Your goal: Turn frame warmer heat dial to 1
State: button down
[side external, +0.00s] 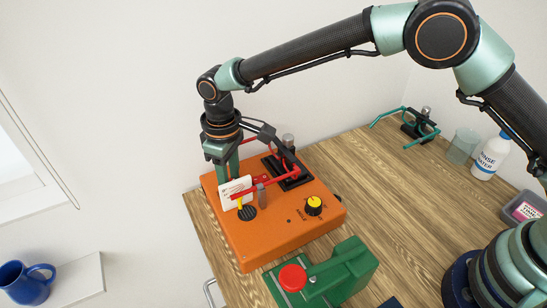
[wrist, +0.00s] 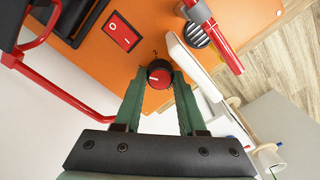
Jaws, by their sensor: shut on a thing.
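The frame warmer is an orange box (side external: 270,233) on the wooden table. Its red-topped black dial (wrist: 159,74) shows in the wrist view, between the green fingers of my gripper (wrist: 160,76), which are shut on it. A small mark stands above the dial; I cannot read which number it points at. In the side view, my gripper (side external: 229,172) is down at the box's back left, and this dial is hidden there. A red rocker switch (wrist: 123,31) is left of the dial in the wrist view. A second dial, yellow-topped (side external: 313,205), sits at the box's right.
A white card (side external: 236,190) stands close to my fingers. A green device (side external: 335,268) with a red button is in front.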

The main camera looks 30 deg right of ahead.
aim_at(231, 184)
jog(key=shift+s+a, duration=0.15)
jog(key=shift+c, duration=2.4)
grip_release()
jog(key=shift+r, duration=0.15)
notch_tip(231, 184, up, 12)
